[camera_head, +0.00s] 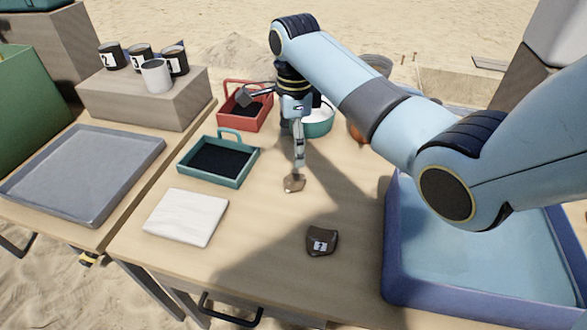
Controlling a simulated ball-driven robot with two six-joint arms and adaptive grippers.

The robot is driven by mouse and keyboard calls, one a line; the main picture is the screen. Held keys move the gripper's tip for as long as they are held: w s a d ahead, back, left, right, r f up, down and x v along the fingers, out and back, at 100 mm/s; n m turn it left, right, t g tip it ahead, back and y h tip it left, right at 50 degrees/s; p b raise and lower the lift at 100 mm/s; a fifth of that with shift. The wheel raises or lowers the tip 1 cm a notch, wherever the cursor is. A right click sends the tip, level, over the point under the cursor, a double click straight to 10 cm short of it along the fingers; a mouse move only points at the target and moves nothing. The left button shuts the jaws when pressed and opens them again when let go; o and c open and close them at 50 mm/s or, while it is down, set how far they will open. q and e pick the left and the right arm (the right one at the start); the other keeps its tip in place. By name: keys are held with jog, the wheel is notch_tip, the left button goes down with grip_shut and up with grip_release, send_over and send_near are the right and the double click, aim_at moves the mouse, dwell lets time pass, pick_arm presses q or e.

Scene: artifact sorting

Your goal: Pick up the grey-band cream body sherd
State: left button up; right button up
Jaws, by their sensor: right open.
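A small tan-cream sherd (294,183) lies on the wooden table; it is too small to make out a grey band. My right gripper (298,166) points down right over it, its fingertips at or just above the sherd's far edge. The gripper is open, with nothing visibly held; I cannot tell whether it touches the sherd. A darker brown sherd (318,234) with a "?" label lies nearer the front. My left gripper is out of view.
A green tray (215,181) and a red tray (233,125) with dark linings stand left of the gripper. A teal bowl (319,125) is partly hidden behind it. A white slab (186,217) lies front left. A blue basin (398,290) fills the right. The front middle is mostly free.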

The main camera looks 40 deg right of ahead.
send_over(295, 181)
notch_tip(295, 181, down, 4)
jog(key=shift+f+b, duration=0.1)
jog(key=shift+b, duration=0.35)
jog(key=shift+w+f, duration=0.1)
jog(key=shift+f, duration=0.15)
notch_tip(295, 181, down, 5)
jog(key=shift+f+b, duration=0.1)
jog(key=shift+b, duration=0.65)
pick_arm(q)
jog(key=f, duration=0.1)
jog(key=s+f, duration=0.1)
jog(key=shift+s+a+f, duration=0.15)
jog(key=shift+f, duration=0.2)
pick_arm(e)
jog(key=c, duration=0.3)
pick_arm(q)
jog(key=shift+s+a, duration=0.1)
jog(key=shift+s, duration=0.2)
pick_arm(e)
jog(key=c, duration=0.9)
